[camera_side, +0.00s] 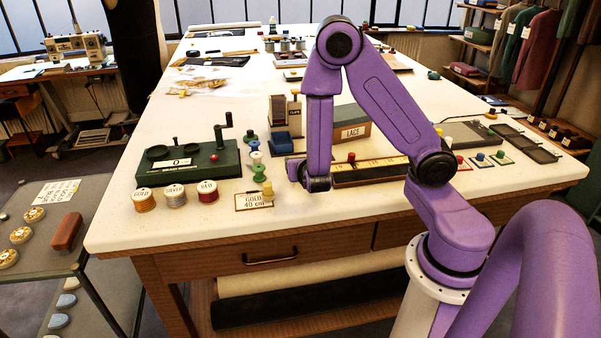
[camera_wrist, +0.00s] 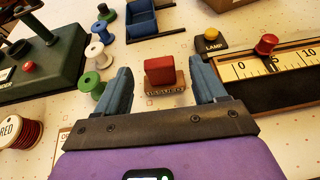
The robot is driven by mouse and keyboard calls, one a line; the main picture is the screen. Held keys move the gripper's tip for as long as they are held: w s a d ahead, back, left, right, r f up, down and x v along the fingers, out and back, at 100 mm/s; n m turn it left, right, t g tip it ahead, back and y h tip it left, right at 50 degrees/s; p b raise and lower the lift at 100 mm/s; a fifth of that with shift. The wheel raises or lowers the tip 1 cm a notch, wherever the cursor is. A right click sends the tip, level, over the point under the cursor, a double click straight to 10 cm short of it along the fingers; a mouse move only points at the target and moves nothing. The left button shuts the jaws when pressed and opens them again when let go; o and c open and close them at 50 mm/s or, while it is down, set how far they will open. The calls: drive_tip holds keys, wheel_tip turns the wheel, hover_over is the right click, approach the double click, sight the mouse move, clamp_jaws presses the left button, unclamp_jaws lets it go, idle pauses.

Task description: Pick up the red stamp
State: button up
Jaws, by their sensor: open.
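The red stamp, a red block on a small wooden base with lettering on its front (camera_wrist: 160,72), stands upright on the pale tabletop in the wrist view. My gripper (camera_wrist: 161,64) is open, with one blue-grey finger to the left of the stamp and one to the right. Gaps show on both sides, so neither finger appears to touch it. In the side view my gripper (camera_side: 293,170) is low over the table, left of the ruler board. I cannot make out the stamp there; my gripper and arm seem to hide it.
The ruler board with a red knob (camera_wrist: 265,66) and a yellow-topped lamp button (camera_wrist: 212,40) lie right of the stamp. Several thread spools (camera_wrist: 95,52) and the green winder (camera_side: 180,164) are left. A blue tray (camera_wrist: 150,20) stands behind. Tabletop around the stamp is narrow but clear.

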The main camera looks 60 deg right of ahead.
drive_tip(key=x, duration=0.4)
drive_tip(key=c, duration=1.1)
drive_tip(key=shift+r, duration=0.2)
